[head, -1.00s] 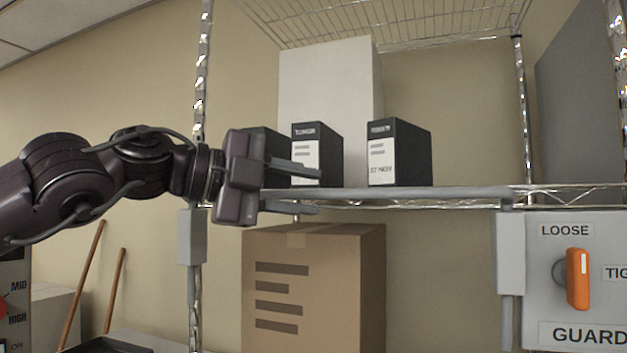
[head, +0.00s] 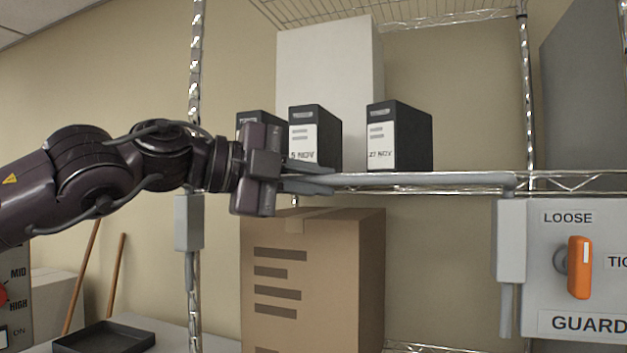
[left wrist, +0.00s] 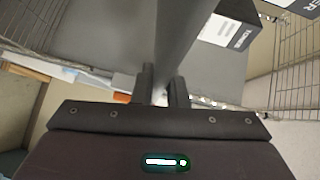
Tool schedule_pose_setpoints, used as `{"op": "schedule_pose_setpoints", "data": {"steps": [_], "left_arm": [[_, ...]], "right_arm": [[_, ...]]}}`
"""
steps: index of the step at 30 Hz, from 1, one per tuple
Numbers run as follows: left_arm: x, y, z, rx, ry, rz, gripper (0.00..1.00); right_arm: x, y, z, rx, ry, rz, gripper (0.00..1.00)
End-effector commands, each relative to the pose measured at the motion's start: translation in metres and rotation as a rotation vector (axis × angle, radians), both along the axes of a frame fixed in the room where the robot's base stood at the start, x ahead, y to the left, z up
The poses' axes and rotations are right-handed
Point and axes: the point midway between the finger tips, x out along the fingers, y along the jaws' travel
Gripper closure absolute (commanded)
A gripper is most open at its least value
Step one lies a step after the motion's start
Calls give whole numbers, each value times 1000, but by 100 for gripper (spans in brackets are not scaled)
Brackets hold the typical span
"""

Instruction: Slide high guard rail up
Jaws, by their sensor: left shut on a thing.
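The high guard rail (head: 420,179) is a grey horizontal bar in front of the wire shelf, between two grey end brackets, the left one (head: 188,222) and the right one (head: 511,240). My left gripper (head: 312,181) comes in from the left and is shut on the rail, left of its middle. In the left wrist view the rail (left wrist: 178,40) runs up and away from between the two dark fingers (left wrist: 163,88). The gripper hides the rail's left part in the head view. My right gripper is not in view.
Several black ink boxes (head: 408,140) and a white box (head: 325,60) stand on the shelf behind the rail. A cardboard box (head: 340,290) is below. An orange knob (head: 579,267) sits on the guard panel at right, pointing up between LOOSE and another label.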

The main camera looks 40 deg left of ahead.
Motion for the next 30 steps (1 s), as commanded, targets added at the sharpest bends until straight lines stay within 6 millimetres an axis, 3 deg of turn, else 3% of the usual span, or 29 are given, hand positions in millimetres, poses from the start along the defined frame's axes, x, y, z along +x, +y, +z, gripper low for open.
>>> {"op": "schedule_pose_setpoints", "data": {"steps": [4, 10, 15, 29, 30], "left_arm": [[0, 0, 14, -1, 1, 1, 100], [0, 0, 58, -1, -6, 1, 100], [0, 1, 81, -3, -4, 1, 100], [-1, 1, 89, -3, -14, 3, 100], [-1, 1, 90, -3, -14, 3, 82]], "right_arm": [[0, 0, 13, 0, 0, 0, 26], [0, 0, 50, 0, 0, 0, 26], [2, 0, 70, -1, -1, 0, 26], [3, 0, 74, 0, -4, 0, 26], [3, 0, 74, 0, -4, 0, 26]]}}
